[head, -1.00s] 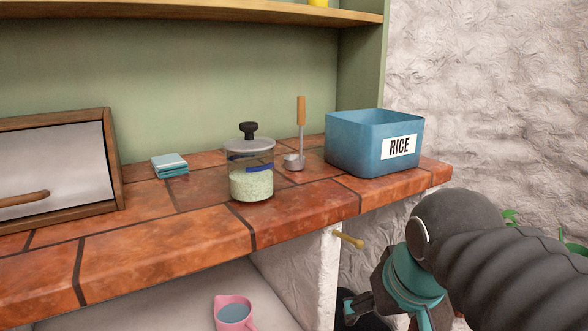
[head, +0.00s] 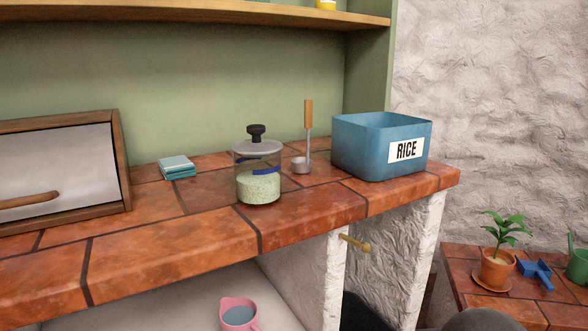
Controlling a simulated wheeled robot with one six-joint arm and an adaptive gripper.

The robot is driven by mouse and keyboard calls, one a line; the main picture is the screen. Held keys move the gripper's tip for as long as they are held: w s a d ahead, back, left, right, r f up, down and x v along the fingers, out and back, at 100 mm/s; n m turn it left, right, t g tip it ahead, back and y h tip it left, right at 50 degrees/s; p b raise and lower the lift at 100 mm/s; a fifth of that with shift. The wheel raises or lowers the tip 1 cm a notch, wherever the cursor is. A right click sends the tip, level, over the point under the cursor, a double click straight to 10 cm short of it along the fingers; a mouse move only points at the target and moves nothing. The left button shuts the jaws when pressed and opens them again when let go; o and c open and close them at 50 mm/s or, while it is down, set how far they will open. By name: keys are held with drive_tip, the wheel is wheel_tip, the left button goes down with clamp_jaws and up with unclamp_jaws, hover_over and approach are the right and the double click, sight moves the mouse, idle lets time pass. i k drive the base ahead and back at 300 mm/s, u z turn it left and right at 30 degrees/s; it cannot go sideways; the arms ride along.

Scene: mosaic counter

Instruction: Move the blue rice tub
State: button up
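The blue rice tub (head: 358,150) stands upright at the right end of the tiled counter (head: 300,222). It is an open-topped box with a white RICE label on its right-hand face. Its inside floor is hidden. My gripper is out of the head view; only a dark rounded part of my arm shows at the bottom edge, right of centre. Nothing touches the tub.
A ladle (head: 307,140) and a glass jar (head: 258,180) stand left of the tub. Teal cloths (head: 177,167) and a wooden bread box (head: 70,170) are farther left. A potted plant (head: 496,265) and blue object (head: 536,273) sit on a lower surface.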

sight(381, 146)
drive_tip(key=u, duration=2.05)
drive_tip(key=k, duration=1)
drive_tip(key=z, duration=1.05)
